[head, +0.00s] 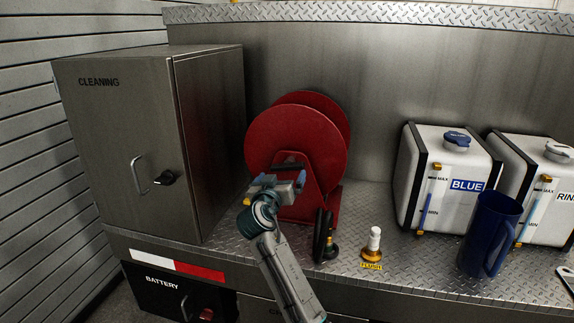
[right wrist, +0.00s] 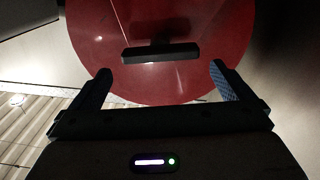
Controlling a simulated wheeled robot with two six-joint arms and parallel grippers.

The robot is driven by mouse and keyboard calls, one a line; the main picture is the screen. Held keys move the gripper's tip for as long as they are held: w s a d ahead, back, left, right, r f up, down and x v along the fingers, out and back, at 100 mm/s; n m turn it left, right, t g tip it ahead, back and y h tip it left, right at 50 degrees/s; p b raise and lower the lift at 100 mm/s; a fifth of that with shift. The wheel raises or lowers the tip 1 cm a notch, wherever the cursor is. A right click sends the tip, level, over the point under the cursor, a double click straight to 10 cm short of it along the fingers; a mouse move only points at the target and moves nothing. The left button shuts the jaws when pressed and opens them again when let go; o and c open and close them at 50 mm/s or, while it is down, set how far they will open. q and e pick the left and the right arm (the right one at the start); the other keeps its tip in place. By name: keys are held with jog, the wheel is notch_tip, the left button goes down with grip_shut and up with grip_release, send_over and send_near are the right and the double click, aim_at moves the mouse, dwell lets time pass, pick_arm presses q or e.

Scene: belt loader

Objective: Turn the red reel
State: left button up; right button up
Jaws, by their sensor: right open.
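The red reel (head: 297,140) stands on the metal deck, right of the cleaning cabinet, with two round red discs and a red bracket. In the right wrist view its red disc (right wrist: 220,50) fills the upper middle, with a dark handle bar (right wrist: 160,53) across it. My right gripper (head: 276,182) is in front of the reel's lower part. In the right wrist view its two blue-padded fingers (right wrist: 160,80) are apart, with nothing between them. The handle bar lies just beyond the fingertips and looks apart from them. My left gripper is not in view.
The closed cleaning cabinet (head: 115,150) stands to the left. A black hose nozzle (head: 325,238) and a white-topped flush fitting (head: 373,243) are right of my arm. A blue jug (head: 489,233) and two white tanks, one labelled blue (head: 450,190), stand further right. The battery drawer (head: 165,290) is below.

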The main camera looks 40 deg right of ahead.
aim_at(286, 169)
jog(key=p+x, duration=0.2)
jog(key=x, duration=0.5)
jog(key=shift+f, duration=0.1)
jog(key=c, duration=1)
